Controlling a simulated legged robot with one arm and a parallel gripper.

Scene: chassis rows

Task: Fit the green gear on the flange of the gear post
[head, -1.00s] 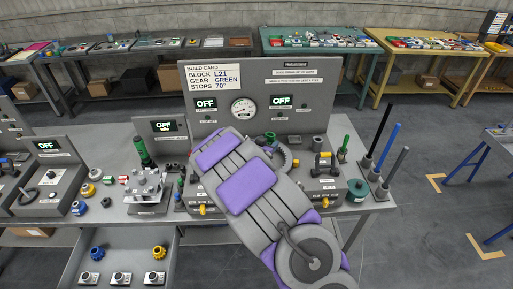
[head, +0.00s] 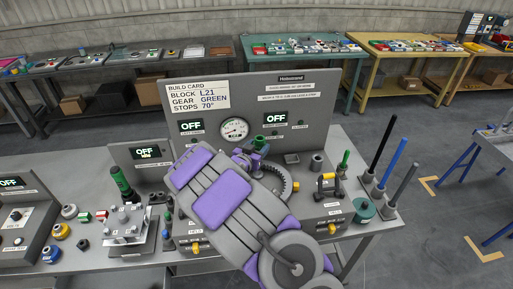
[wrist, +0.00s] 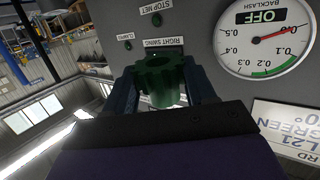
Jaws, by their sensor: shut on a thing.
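The green gear (wrist: 160,78) is between the two dark fingers of my gripper (wrist: 163,90) in the wrist view, which is shut on it. In the head view the green gear (head: 260,143) shows small beyond the end of my arm, in front of the upright panel. A grey toothed ring (head: 290,182) shows partly behind my arm. I cannot clearly pick out the gear post or its flange; my arm hides much of that area. The gear appears held in the air, apart from the panel.
The panel bears a round dial (head: 234,129) and a build card (head: 198,97). Black, blue and grey rods (head: 392,158) stand at the right edge. A clamp fixture (head: 128,225) and small parts lie left.

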